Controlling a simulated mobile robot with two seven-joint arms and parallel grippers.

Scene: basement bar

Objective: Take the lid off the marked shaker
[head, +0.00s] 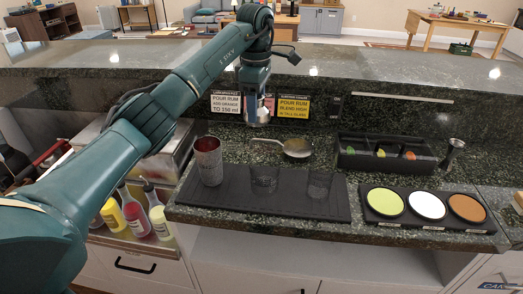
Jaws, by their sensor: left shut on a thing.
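A metal shaker cup (208,165) stands upright at the left end of the dark bar mat (230,207). Its top looks open, with a reddish tone at the rim; I cannot make out a mark on it. My left gripper (258,109) is up and to the right of the cup, apart from it, in front of the back panel. It is shut on a small silvery metal piece (257,117) that looks like the shaker lid, partly hidden by the fingers. My right gripper is not in view.
Two clear glasses (264,180) (319,184) stand on the mat. A strainer (297,148) lies behind them. A black garnish tray (388,153), a jigger (453,152) and a holder with three coloured discs (427,204) are at right. Bottles (135,214) stand lower left.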

